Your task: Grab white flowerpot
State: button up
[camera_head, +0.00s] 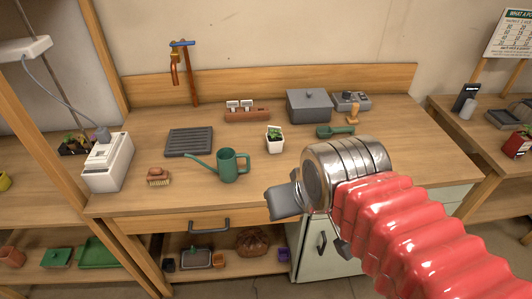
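The white flowerpot (274,145) stands upright on the wooden counter, near its middle, with a small green plant in it. My gripper (284,203) is at the counter's front edge, below and slightly right of the pot in the picture. It is apart from the pot. Only a dark grey part of its end shows beyond my silver wrist, so its opening is hidden.
A green watering can (228,166) stands just left of the pot, and a green scoop (335,131) lies to its right. A grey box (309,105) and a brick-coloured holder (246,114) are behind. A dark ribbed tray (189,141) lies left. The counter in front of the pot is clear.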

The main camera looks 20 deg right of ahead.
aim_at(275, 142)
jog(key=u, duration=0.4)
jog(key=k, duration=0.5)
jog(key=u, duration=0.85)
jog(key=k, duration=0.7)
jog(key=u, duration=0.35)
jog(key=i, duration=1.4)
jog(key=z, duration=0.9)
jog(key=i, duration=0.75)
jog(key=z, duration=0.45)
